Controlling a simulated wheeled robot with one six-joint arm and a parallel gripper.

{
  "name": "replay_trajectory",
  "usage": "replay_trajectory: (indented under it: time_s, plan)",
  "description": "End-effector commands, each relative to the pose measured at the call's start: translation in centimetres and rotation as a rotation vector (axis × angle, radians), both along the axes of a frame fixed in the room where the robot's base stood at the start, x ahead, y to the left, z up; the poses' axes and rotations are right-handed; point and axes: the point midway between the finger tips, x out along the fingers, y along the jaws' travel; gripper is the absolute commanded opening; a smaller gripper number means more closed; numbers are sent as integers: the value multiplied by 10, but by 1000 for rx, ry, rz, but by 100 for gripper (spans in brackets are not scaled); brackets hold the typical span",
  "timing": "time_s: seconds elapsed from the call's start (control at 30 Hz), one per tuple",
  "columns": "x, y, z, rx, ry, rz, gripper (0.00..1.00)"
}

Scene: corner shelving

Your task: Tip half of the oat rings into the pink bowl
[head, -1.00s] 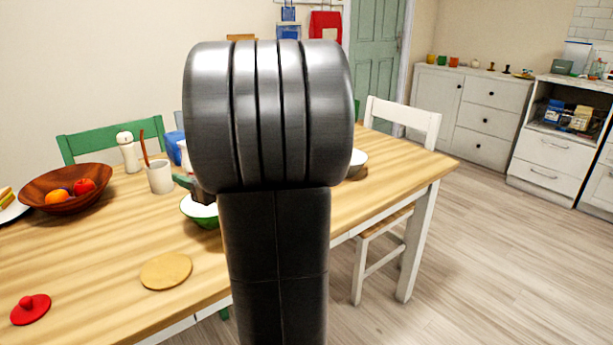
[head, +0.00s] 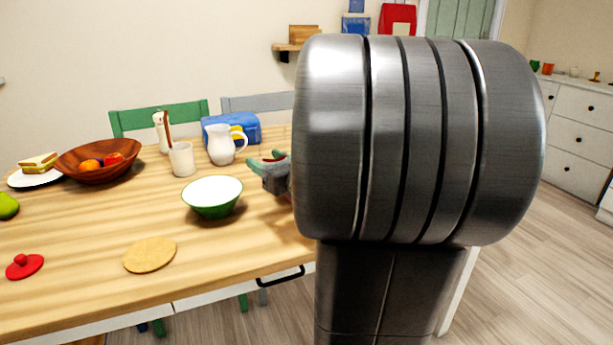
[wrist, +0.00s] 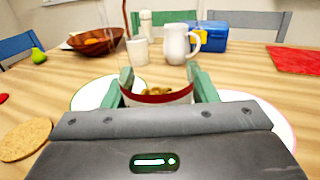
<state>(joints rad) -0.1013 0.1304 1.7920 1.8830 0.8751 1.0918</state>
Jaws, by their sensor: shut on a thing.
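My gripper (wrist: 160,78) has green fingers shut on the sides of a pale container with a dark red band (wrist: 150,99). Brown oat rings (wrist: 158,91) show inside it, and it looks about upright. A white-lined bowl with a pink rim (wrist: 270,114), the pink bowl, is to the right of my gripper in the wrist view, partly hidden by the gripper body. In the head view my gripper (head: 268,162) shows beside my arm, right of the green bowl (head: 212,202).
The green bowl stands left of my gripper. Behind are a white jug (head: 222,145), a cup with a utensil (head: 181,160), a blue box (head: 240,130) and a wooden fruit bowl (head: 75,170). A cork mat (head: 150,255) and red lid (head: 25,266) lie in front.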

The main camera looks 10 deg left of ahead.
Motion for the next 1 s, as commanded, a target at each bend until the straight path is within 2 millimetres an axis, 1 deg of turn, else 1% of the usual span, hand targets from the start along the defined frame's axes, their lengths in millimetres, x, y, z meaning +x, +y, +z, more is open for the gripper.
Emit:
replay_trajectory:
  time_s: [0.37, 0.67, 0.8, 1.0]
  plan:
    - [1, 0, 5, 14, 36, 0, 18]
    - [4, -1, 10, 61, 164, 0, 18]
    - [5, -2, 2, 85, 231, -1, 18]
    - [8, -3, -6, 119, 324, 0, 18]
